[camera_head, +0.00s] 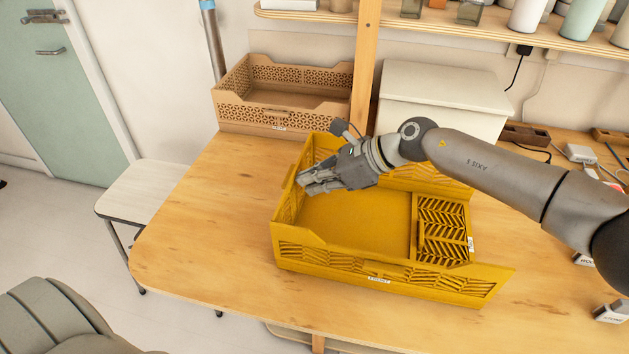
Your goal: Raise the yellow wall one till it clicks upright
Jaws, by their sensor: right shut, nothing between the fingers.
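A yellow crate (350,272) with slatted walls stands on the wooden table. Its front, back and left walls appear upright. At its right end a slatted yellow wall panel (455,222) appears folded inward and down, lying low over the crate's floor. My right gripper (312,184) is shut and empty. It reaches in from the right across the crate, with its fingertips near the left wall (288,196); I cannot tell whether they touch it. The hand and forearm hide part of the back wall. My left gripper is not in view.
A tan crate (285,119) stands at the back left of the table (200,215), and a white lidded box (445,88) stands behind the yellow crate. A wooden post (365,60) rises between them. Small items lie at the right. The table's left front is clear.

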